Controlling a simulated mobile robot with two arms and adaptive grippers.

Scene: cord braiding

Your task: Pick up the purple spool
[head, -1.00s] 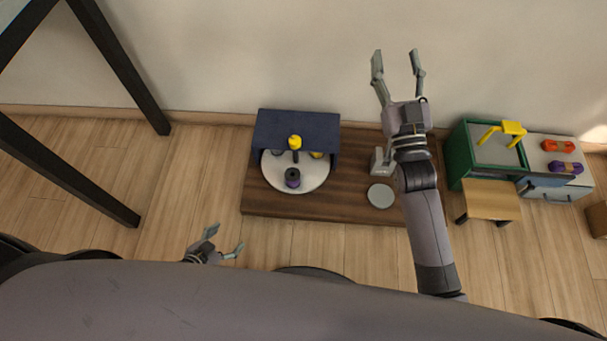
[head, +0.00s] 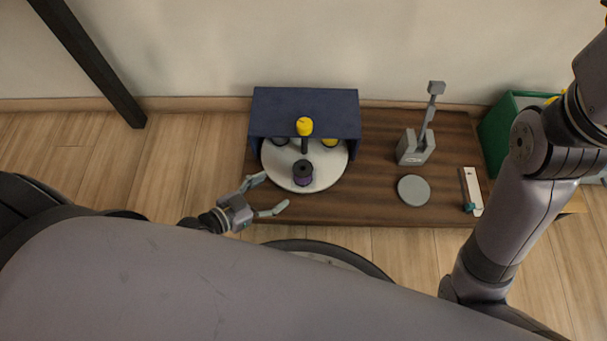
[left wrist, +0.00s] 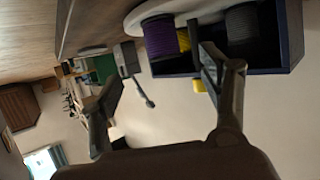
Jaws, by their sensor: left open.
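The purple spool (head: 302,176) has a dark top and stands on the front part of the round white turntable (head: 329,174). In the left wrist view the purple spool (left wrist: 160,40) appears at the top, beyond the two fingers and between them in the picture. My left gripper (head: 276,191) is open and empty, to the lower left of the spool and apart from it. Its open fingers also show in the left wrist view (left wrist: 157,62). My right arm comes in at the right, and its gripper is out of view.
A navy stand (head: 305,108) covers the back of the turntable, with a yellow-topped post (head: 304,127) in front. A grey holder (head: 415,147), a grey disc (head: 413,190) and a white bar (head: 472,190) lie right on the brown board (head: 375,205). A green box (head: 497,128) stands farther right.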

